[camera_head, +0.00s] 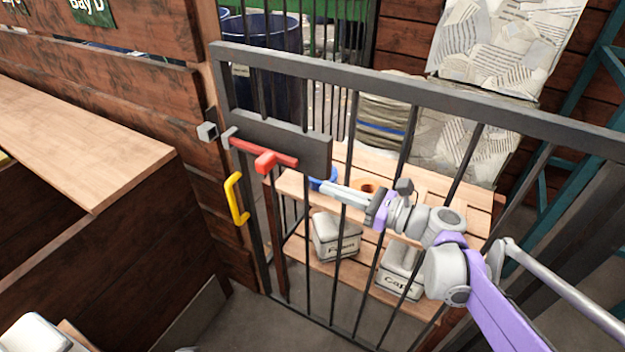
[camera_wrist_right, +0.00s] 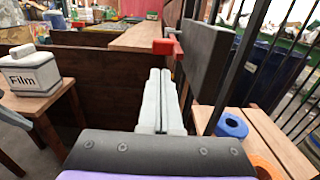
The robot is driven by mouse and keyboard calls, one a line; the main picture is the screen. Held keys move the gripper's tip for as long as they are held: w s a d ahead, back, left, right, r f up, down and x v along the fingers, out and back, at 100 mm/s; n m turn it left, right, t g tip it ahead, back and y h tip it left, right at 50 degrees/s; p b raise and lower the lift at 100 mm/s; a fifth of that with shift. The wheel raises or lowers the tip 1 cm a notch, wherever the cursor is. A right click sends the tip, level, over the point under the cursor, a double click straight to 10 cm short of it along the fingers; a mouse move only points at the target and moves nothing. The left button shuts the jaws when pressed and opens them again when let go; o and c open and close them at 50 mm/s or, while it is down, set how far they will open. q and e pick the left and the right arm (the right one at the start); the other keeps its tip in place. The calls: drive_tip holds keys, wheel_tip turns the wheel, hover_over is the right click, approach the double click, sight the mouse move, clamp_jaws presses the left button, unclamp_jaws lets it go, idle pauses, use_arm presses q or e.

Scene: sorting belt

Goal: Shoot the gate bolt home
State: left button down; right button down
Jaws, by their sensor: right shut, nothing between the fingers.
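The gate (camera_head: 400,88) is a dark grey barred frame, its left edge close beside the wooden post. A red bolt (camera_head: 275,158) with a block-like knob lies along the dark plate (camera_head: 315,150) on the gate. Its grey tip points left toward a grey keeper (camera_head: 207,131) on the post, with a small gap visible between them. The red knob also shows in the right wrist view (camera_wrist_right: 165,46). My right gripper (camera_head: 328,188) is shut and empty, right of and slightly below the knob, apart from it. My left gripper is not in view.
A yellow handle (camera_head: 236,198) sits below the bolt. A wooden counter (camera_head: 85,150) stands left. A Film tin (camera_wrist_right: 32,72) shows in the right wrist view.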

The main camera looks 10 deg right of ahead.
approach(258, 162)
drive_tip(key=w+a, duration=0.1)
drive_tip(key=w+a+f, duration=0.1)
drive_tip(key=w, duration=0.1)
drive_tip(key=w+a, duration=0.1)
drive_tip(key=shift+w+a+f, duration=0.1)
drive_tip(key=shift+w+f, duration=0.05)
drive_tip(key=shift+f, duration=0.15)
drive_tip(key=x, duration=0.6)
drive_tip(key=shift+w+a, duration=0.15)
